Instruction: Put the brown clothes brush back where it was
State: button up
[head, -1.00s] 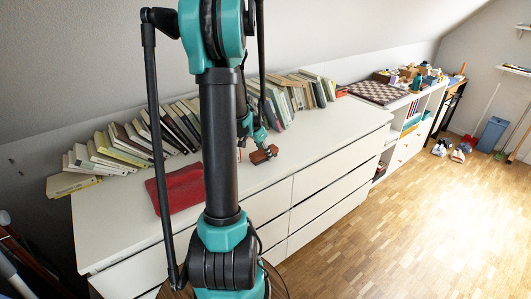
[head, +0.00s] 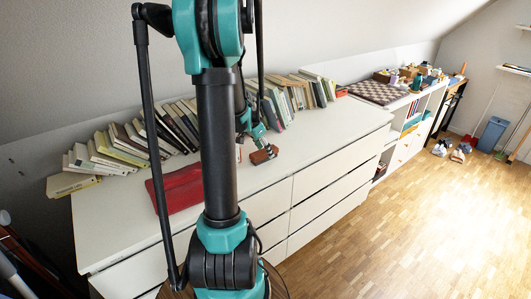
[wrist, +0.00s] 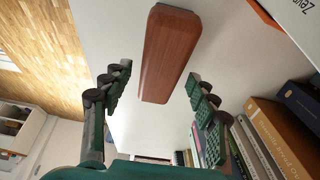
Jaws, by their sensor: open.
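The brown clothes brush (head: 263,154) lies on the white dresser top (head: 330,136), in front of the row of books. In the wrist view the brush (wrist: 168,55) is a long reddish-brown block, ahead of and between the fingers. My gripper (wrist: 155,110) is open, with one finger on each side and a gap to the brush; nothing is held. In the head view my gripper (head: 256,133) is small and partly hidden by my arm, just behind the brush. I cannot tell the exact height of the fingers over the top.
Leaning books (head: 125,143) line the wall on the left, and more books (head: 305,92) stand right of my arm. A red cloth-like item (head: 180,188) lies on the dresser's left part. The dresser top right of the brush is clear. A checkered board (head: 376,92) lies farther right.

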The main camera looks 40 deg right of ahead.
jog(key=v, duration=1)
